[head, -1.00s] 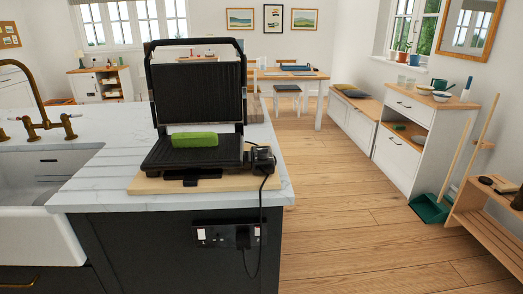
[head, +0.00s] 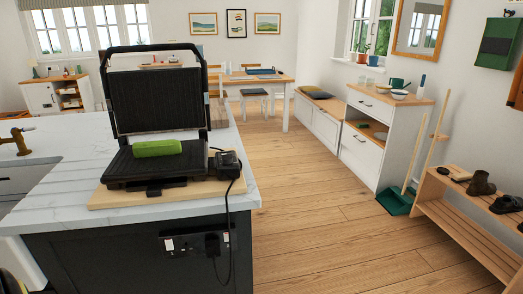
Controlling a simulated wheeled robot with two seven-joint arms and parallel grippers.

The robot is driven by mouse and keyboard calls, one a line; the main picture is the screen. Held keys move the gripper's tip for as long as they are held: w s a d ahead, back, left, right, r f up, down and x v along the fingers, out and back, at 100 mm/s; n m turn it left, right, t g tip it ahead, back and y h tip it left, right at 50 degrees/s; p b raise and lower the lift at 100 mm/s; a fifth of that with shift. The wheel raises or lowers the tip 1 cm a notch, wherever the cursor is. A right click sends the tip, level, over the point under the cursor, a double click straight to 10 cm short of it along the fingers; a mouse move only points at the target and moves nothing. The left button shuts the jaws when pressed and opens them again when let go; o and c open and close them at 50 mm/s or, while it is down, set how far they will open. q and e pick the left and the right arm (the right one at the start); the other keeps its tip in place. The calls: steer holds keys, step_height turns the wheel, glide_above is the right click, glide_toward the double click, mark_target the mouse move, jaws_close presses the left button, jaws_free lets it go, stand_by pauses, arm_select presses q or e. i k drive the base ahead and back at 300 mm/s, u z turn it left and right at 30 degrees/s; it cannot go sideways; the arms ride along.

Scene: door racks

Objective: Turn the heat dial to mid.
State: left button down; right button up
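A black contact grill (head: 160,168) stands open on a wooden board (head: 110,198) on the marble counter, its ribbed lid (head: 160,100) upright. A green oblong item (head: 157,148) lies on its lower plate. A small black control box (head: 227,164) sits at the grill's right side, with a cable hanging from it. The heat dial seems to be on this box, but its pointer and markings are too small to read. Neither of my grippers can be made out; only a dark piece shows at the bottom left corner.
The cable runs down to a socket panel (head: 196,242) on the dark counter front. A sink and brass tap (head: 20,140) are at the left. Wooden floor (head: 330,225) is clear right of the counter, up to a shoe rack (head: 470,225) and white cabinet (head: 378,150).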

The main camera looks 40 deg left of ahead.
mark_target(227, 159)
steer(key=z, duration=0.05)
steer(key=i, duration=0.65)
steer(key=u, duration=2.45)
